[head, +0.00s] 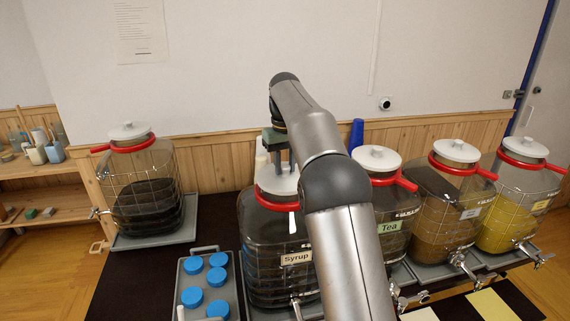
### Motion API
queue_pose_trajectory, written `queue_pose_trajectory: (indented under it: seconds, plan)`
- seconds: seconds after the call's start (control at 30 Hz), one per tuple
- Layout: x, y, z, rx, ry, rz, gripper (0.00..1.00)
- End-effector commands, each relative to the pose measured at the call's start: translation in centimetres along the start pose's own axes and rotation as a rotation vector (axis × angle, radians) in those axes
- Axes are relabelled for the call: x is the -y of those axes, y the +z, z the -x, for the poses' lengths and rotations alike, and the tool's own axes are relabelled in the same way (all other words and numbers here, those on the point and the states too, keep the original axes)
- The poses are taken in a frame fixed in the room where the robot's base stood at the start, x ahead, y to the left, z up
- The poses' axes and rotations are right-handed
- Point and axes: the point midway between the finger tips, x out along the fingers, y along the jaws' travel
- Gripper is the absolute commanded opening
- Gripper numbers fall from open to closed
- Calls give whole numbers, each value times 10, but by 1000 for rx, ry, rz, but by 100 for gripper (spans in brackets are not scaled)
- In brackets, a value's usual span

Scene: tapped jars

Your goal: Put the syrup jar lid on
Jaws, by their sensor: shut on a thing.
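The syrup jar (268,248) stands in the middle, a dark wire-caged glass jar with a "Syrup" label and a red collar (262,203). Its white lid (270,184) is at the jar mouth, just above the collar. I cannot tell whether it is fully seated or slightly raised. My gripper (283,168) points down over the lid, shut on it, apparently at its knob. My forearm hides the lid's right side and part of the jar's right side.
Lidded jars stand to the right: the tea jar (391,205), a brownish jar (440,225) and a yellow jar (505,215). A dark jar (143,195) stands far left. Bare dark tabletop (140,275) shows at left.

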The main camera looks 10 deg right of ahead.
Motion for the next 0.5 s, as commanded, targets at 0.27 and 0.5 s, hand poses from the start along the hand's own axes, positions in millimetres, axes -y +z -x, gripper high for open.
queue_pose_trajectory:
  seconds: [0.27,0.5]
  plan:
    - [0,0,0,0,0,0,6]
    - [0,0,0,0,0,0,53]
